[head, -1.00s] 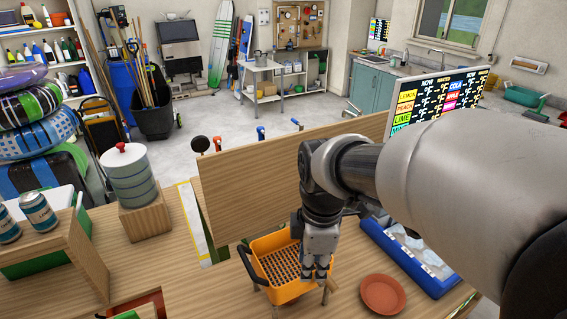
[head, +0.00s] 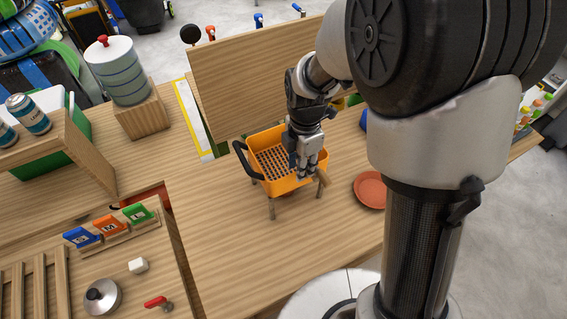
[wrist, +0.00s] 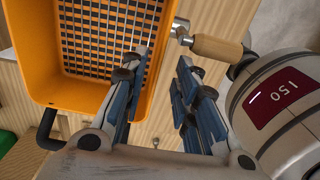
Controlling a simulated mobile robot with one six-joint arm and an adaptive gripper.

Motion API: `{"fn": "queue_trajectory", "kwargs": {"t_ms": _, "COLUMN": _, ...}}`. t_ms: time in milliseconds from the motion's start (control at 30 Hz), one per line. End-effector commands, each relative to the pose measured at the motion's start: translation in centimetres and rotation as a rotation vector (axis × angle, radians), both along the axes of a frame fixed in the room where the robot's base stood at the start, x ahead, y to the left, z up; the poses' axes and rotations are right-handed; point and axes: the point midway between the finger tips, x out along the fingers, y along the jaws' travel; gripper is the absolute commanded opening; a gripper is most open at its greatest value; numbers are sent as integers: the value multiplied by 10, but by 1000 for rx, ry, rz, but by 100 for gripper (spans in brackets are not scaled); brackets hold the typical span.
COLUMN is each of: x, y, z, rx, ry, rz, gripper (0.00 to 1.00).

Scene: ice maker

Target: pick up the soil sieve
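The soil sieve (head: 262,179) is an orange basket with a dark grid bottom and a black handle on its left. It stands upright on short legs on the wooden table. My gripper (head: 303,172) points down at the sieve's right part. In the wrist view the two blue-padded fingers of my gripper (wrist: 163,62) are apart with nothing clamped between them. The wooden handle (wrist: 216,47) lies beyond the right finger. Contact cannot be told.
An upright wooden board (head: 245,80) stands behind the sieve. A terracotta saucer (head: 371,189) lies to its right. A striped jar (head: 117,72) sits on a wooden block at the left. A pot lid (head: 102,296) is at the front left. Table in front of the sieve is clear.

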Motion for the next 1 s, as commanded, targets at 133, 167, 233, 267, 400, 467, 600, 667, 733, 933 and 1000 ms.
{"fn": "queue_trajectory", "kwargs": {"t_ms": 133, "x": 0, "y": 1, "z": -9, "rx": 0, "ry": 0, "rz": 0, "gripper": 28}}
{"fn": "queue_trajectory", "kwargs": {"t_ms": 167, "x": 0, "y": 1, "z": -12, "rx": 0, "ry": 1, "rz": 0, "gripper": 28}}
{"fn": "queue_trajectory", "kwargs": {"t_ms": 233, "x": -1, "y": 3, "z": -21, "rx": 0, "ry": 3, "rz": 1, "gripper": 28}}
{"fn": "queue_trajectory", "kwargs": {"t_ms": 267, "x": -1, "y": 4, "z": -27, "rx": 0, "ry": 3, "rz": 2, "gripper": 28}}
{"fn": "queue_trajectory", "kwargs": {"t_ms": 400, "x": -1, "y": 7, "z": -48, "rx": 0, "ry": 3, "rz": -1, "gripper": 28}}
{"fn": "queue_trajectory", "kwargs": {"t_ms": 467, "x": -1, "y": 6, "z": -53, "rx": 0, "ry": 3, "rz": -1, "gripper": 28}}
{"fn": "queue_trajectory", "kwargs": {"t_ms": 600, "x": 0, "y": 7, "z": -58, "rx": 0, "ry": 0, "rz": -1, "gripper": 28}}
{"fn": "queue_trajectory", "kwargs": {"t_ms": 667, "x": 0, "y": 6, "z": -57, "rx": 0, "ry": -1, "rz": -1, "gripper": 28}}
{"fn": "queue_trajectory", "kwargs": {"t_ms": 733, "x": 0, "y": 6, "z": -57, "rx": 0, "ry": -1, "rz": -1, "gripper": 28}}
{"fn": "queue_trajectory", "kwargs": {"t_ms": 933, "x": 0, "y": 7, "z": -57, "rx": 0, "ry": -1, "rz": -1, "gripper": 17}}
{"fn": "queue_trajectory", "kwargs": {"t_ms": 1000, "x": 0, "y": 7, "z": -57, "rx": 0, "ry": -1, "rz": -1, "gripper": 12}}
